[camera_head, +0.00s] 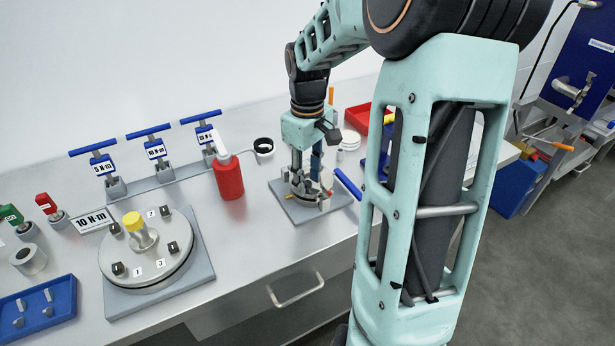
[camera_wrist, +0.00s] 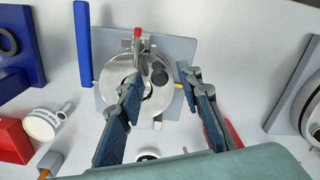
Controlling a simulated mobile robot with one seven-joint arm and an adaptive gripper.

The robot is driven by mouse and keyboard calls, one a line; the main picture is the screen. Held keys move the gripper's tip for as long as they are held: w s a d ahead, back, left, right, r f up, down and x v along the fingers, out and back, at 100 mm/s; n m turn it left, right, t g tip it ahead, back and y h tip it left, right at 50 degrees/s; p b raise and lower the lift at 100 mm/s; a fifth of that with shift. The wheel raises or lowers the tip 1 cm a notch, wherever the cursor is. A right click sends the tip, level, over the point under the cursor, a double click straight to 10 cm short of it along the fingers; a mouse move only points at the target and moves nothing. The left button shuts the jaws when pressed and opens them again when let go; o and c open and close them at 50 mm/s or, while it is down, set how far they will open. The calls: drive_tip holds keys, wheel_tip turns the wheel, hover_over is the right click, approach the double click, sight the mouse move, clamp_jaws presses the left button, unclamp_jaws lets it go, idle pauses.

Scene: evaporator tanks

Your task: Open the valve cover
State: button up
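The valve is a round silver metal body on a square grey plate (camera_head: 295,208) below my gripper in the head view. In the wrist view its shiny round cover (camera_wrist: 117,73) shows from above on the same plate (camera_wrist: 180,47). A red-tipped lever clamp (camera_wrist: 137,38) stands at its far edge, and a dark knob (camera_wrist: 159,73) rises near the middle. My gripper (camera_wrist: 160,78) is open over the cover, one finger on each side of its middle. In the head view my gripper (camera_head: 306,172) points down, partly hiding the valve; contact cannot be told.
A blue bar (camera_head: 347,184) lies right of the plate. A red bottle (camera_head: 229,180) stands to its left. A numbered round flange (camera_head: 150,262) with a yellow-capped post and several blue-handled torque wrenches (camera_head: 155,150) are farther left. A red tray (camera_head: 363,118) is behind right.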

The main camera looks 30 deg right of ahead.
clamp_jaws()
drive_tip(key=shift+r, duration=0.15)
